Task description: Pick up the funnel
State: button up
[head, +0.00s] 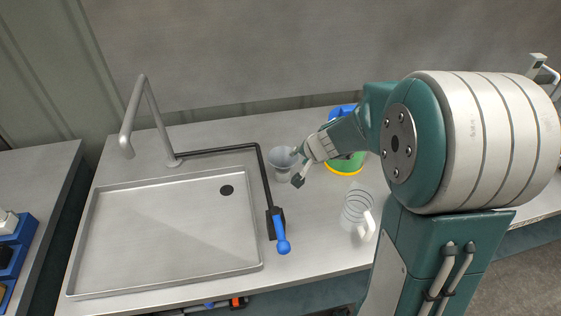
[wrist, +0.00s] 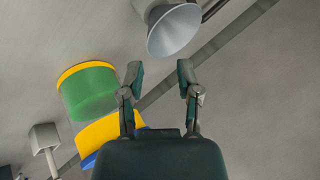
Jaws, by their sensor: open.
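My gripper (head: 297,166) is at the funnel's right side in the head view. In the wrist view my gripper (wrist: 160,72) is open, with nothing between its two fingers. I cannot tell from the head view whether a finger touches the funnel.
A clear measuring jug (head: 357,208) stands on the counter, front right of the funnel. A green container with a yellow rim (wrist: 88,92) is near my gripper. A black pipe with a blue-handled valve (head: 280,232) runs left of the funnel. The sink basin (head: 170,225) lies further left.

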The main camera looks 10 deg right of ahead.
aim_at(291, 164)
jog(key=x, duration=0.3)
jog(key=d+x, duration=0.1)
jog(key=x, duration=0.7)
jog(key=shift+s+d+f, duration=0.15)
jog(key=shift+f, duration=0.3)
jog(key=shift+c, duration=0.4)
grip_shut()
